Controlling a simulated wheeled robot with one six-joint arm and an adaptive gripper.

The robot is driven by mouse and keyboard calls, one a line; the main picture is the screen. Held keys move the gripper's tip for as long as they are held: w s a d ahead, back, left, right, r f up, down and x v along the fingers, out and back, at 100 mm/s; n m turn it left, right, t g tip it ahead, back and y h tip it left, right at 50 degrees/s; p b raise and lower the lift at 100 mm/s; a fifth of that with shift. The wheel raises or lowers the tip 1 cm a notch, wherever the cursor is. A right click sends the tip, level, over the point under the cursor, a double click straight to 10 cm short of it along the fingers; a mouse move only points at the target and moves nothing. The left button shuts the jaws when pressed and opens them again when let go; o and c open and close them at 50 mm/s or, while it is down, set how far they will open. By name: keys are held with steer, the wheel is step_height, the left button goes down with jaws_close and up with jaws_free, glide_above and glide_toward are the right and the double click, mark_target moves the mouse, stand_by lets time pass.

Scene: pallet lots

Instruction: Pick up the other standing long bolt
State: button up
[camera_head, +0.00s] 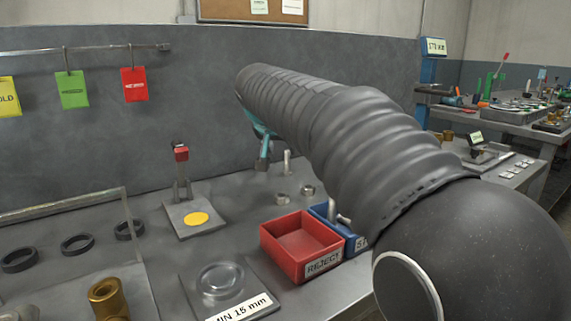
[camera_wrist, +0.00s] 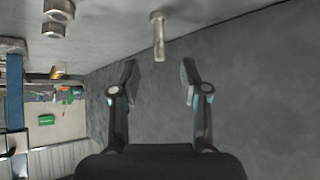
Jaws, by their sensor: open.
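A grey long bolt (camera_head: 287,162) stands upright on the grey bench near the back wall, its lower part showing beside my arm. In the wrist view the bolt (camera_wrist: 158,38) appears at the top middle, head toward the top and shank pointing down between the lines of my fingers. My gripper (camera_wrist: 160,78) is open and empty, with the bolt just beyond its fingertips and not touched. In the head view my gripper (camera_head: 262,160) is mostly hidden behind my arm, with one finger showing left of the bolt.
Two nuts (camera_head: 282,198) (camera_head: 308,190) lie in front of the bolt. A red REJECT bin (camera_head: 293,254) stands nearer, with a blue bin (camera_head: 354,241) partly hidden behind my arm; a metal piece shows in it. A small stand (camera_head: 190,218) with a yellow disc is to the left.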

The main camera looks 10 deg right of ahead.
mark_target(286, 159)
steer(key=x, duration=1)
steer(key=shift+d+r+p, duration=0.1)
steer(key=shift+r+p, duration=0.05)
steer(key=shift+p, duration=0.15)
jaws_close()
